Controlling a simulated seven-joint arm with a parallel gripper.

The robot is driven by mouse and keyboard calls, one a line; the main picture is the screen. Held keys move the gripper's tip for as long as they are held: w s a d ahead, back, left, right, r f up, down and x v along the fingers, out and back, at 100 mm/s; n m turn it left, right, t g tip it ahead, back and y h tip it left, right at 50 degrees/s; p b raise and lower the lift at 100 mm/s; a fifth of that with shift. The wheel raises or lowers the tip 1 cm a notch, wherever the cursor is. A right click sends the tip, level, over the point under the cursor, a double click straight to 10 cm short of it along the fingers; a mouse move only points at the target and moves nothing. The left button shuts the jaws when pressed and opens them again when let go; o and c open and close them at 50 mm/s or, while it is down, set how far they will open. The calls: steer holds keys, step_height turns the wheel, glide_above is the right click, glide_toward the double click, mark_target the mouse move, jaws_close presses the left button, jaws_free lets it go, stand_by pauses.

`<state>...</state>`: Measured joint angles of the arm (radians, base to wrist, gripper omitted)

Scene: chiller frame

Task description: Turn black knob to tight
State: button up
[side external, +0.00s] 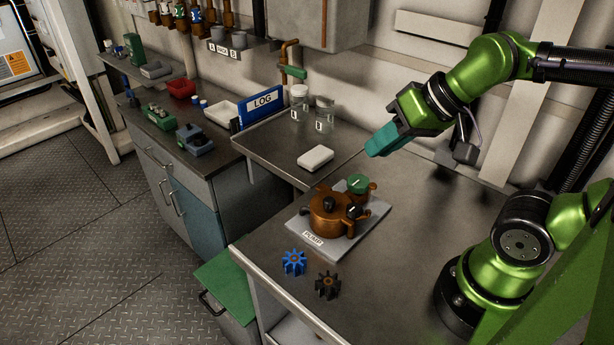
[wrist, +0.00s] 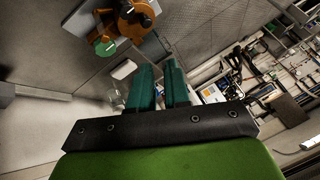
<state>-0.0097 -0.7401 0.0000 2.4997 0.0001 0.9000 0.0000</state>
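A copper-coloured pump (side external: 325,222) sits on a grey plate labelled PUMP. A black knob (side external: 329,203) is on top of it, and a second black knob with a white mark (side external: 352,211) is at its right side. A green round cap with a light line (side external: 358,183) is behind. In the wrist view the pump (wrist: 133,27) is at the top, with the green cap (wrist: 105,46) and the white-marked black knob (wrist: 147,20). My gripper (side external: 371,152) is above and behind the pump, apart from it. Its teal fingers (wrist: 160,70) have an empty gap between them.
A blue gear (side external: 293,262) and a black gear (side external: 327,285) lie in front of the pump plate (side external: 360,233). A white block (side external: 315,158) and clear jars (side external: 324,115) stand behind.

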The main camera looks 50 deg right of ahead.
mark_target(353, 207)
steer(key=o, duration=0.7)
steer(key=w+g, duration=0.1)
steer(key=w+a+f+n+g, duration=0.1)
steer(key=w+a+n+g, duration=0.1)
steer(key=shift+w+a+f, duration=0.15)
steer(key=shift+w+f, duration=0.05)
steer(key=shift+f, duration=0.15)
steer(key=w+a+f+n+g+h, duration=0.1)
steer(key=w+a+n+g+h, duration=0.25)
steer(key=w+n+g, duration=0.4)
steer(key=s+d+f+n, duration=0.1)
steer(key=s+f, duration=0.1)
steer(key=f, duration=0.2)
steer(key=s+d+f+n+h, duration=0.1)
steer(key=s+d+f, duration=0.1)
steer(key=f, duration=0.2)
steer(key=s+d+f+n, duration=0.1)
steer(key=s+d+f, duration=0.1)
steer(key=f, duration=0.3)
steer(key=shift+s+d+n+h, duration=0.1)
steer(key=shift+d+n+h, duration=0.05)
steer(key=shift+n+h, duration=0.15)
steer(key=shift+c, duration=0.2)
steer(key=c, duration=1)
